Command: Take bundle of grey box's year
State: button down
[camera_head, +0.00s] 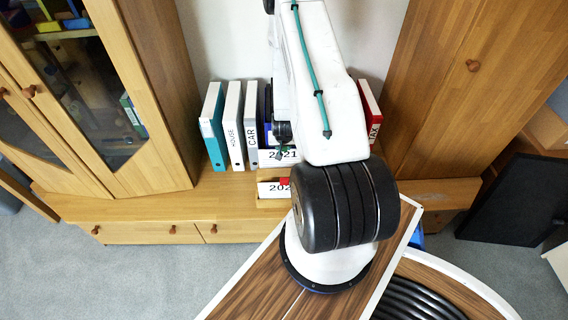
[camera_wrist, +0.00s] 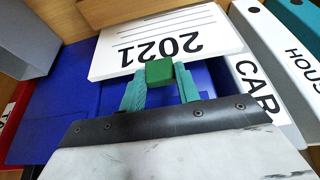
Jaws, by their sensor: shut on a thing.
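A white bundle marked 2021 (camera_wrist: 165,45) lies flat-faced ahead of my gripper in the wrist view, its print upside down. It also shows in the head view (camera_head: 271,157), partly hidden by my arm. A green block (camera_wrist: 160,72) sits at its near edge. My gripper (camera_wrist: 160,84) has green fingers on either side of this block and is shut on it. A second white bundle (camera_head: 268,189) with a red block (camera_head: 285,182) stands lower in the head view, its last digit hidden. A grey box-like thing (camera_wrist: 22,42) shows at the wrist view's upper left, with no readable year.
A teal binder (camera_head: 213,128), a white HOUSE binder (camera_head: 233,125), a grey CAR binder (camera_head: 251,125) and a red TAX binder (camera_head: 370,110) stand on the wooden cabinet (camera_head: 150,205). Blue surfaces (camera_wrist: 60,115) lie beside the bundle. Tall cupboards flank both sides.

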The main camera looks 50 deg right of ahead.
jog(key=shift+r, duration=0.75)
notch_tip(320, 180, up, 8)
dwell(1.0)
dwell(0.4)
